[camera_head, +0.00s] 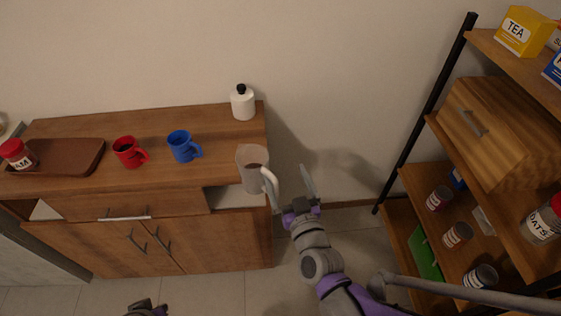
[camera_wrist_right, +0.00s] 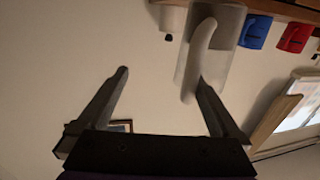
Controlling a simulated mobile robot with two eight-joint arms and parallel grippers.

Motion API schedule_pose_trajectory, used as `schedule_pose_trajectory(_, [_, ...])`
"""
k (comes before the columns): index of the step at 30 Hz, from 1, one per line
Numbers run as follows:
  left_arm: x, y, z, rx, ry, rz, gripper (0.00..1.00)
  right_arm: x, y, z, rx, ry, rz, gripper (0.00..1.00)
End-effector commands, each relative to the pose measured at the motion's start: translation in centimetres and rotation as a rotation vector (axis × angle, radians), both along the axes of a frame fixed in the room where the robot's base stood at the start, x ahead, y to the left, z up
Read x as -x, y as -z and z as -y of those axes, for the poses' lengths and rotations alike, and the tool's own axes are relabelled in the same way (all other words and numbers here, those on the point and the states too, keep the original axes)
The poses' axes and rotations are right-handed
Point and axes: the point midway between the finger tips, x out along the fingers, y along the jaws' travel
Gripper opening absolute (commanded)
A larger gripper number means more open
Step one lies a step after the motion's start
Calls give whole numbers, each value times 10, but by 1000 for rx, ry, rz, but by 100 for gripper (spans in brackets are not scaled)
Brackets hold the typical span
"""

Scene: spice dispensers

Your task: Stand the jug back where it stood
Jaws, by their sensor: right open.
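The grey jug (camera_head: 250,170) stands upright at the front right corner of the wooden cabinet top (camera_head: 215,170), its white handle facing my right gripper. In the right wrist view, which is upside down, the jug (camera_wrist_right: 222,45) fills the upper middle. My right gripper (camera_head: 289,186) is open and empty beside the jug's handle. In the wrist view one finger of the gripper (camera_wrist_right: 161,77) overlaps the handle in the picture; I cannot tell whether they touch. My left gripper (camera_head: 146,307) is only partly in view at the bottom edge, and its jaws cannot be made out.
A blue mug (camera_head: 181,147), a red mug (camera_head: 126,152) and a brown tray (camera_head: 75,157) with a red-lidded jar (camera_head: 18,154) stand left of the jug. A white bottle (camera_head: 242,103) stands behind it. A shelf rack (camera_head: 468,170) is at the right. Between cabinet and rack is open floor.

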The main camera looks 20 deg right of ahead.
Motion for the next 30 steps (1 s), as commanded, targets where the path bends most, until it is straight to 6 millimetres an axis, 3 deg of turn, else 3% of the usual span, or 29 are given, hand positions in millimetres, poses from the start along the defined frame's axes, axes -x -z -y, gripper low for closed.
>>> schedule_pose_trajectory(6, [0, -2, 0, 0, 0, 1, 0, 26, -1, -2, -1, 0, 0, 100])
schedule_pose_trajectory(16, [0, -3, 0, 0, 0, 1, 0, 30, 0, -2, 0, 0, 1, 100])
schedule_pose_trajectory(30, [0, -3, 0, 0, 0, 1, 0, 30, 0, -2, 0, 1, 1, 15])
